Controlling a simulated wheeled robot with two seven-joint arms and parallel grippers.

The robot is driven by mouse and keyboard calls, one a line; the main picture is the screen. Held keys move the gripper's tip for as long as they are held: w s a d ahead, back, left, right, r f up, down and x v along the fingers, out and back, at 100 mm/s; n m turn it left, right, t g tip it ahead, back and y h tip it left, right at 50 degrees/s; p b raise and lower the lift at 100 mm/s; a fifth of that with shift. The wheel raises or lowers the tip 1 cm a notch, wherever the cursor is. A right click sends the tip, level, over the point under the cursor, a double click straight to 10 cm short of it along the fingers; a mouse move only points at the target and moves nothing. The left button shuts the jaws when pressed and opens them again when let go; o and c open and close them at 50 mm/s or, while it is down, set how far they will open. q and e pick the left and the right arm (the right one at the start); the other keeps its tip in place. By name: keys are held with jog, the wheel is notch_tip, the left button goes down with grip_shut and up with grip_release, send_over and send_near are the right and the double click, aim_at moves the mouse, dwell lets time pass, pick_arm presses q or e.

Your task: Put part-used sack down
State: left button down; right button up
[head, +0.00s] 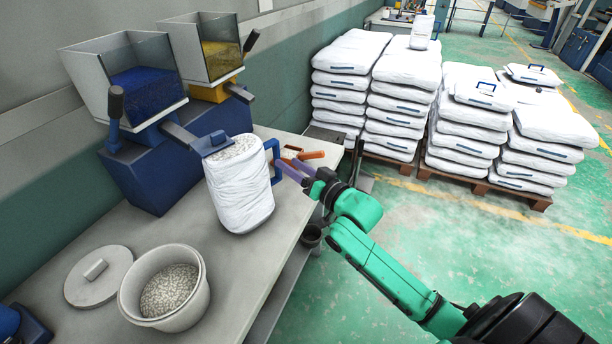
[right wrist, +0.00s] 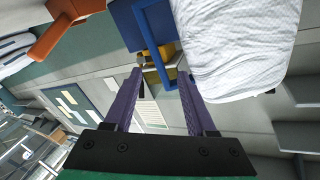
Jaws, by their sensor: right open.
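The part-used sack (head: 240,187) is white, with pale granules showing at its top. It stands upright on the grey bench (head: 222,262). A blue handle (head: 273,160) is on its right side and a blue clip (head: 213,141) is at its top. My right gripper (head: 286,168) has its purple fingers at the handle, open. In the right wrist view the sack (right wrist: 240,45) is at the upper right, and the handle (right wrist: 152,35) reaches down between the fingertips (right wrist: 160,78); I cannot tell whether they touch it. My left gripper is out of view.
A white bucket of granules (head: 135,290) and a grey lid (head: 98,276) are on the near bench. Blue (head: 140,92) and yellow (head: 218,58) hoppers stand behind. An orange-handled tool (head: 310,155) lies beyond the gripper. Stacked sacks (head: 465,125) fill pallets at right.

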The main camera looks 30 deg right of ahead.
jog(key=v, duration=0.5)
jog(key=shift+s+d, duration=0.15)
jog(key=shift+s, duration=0.2)
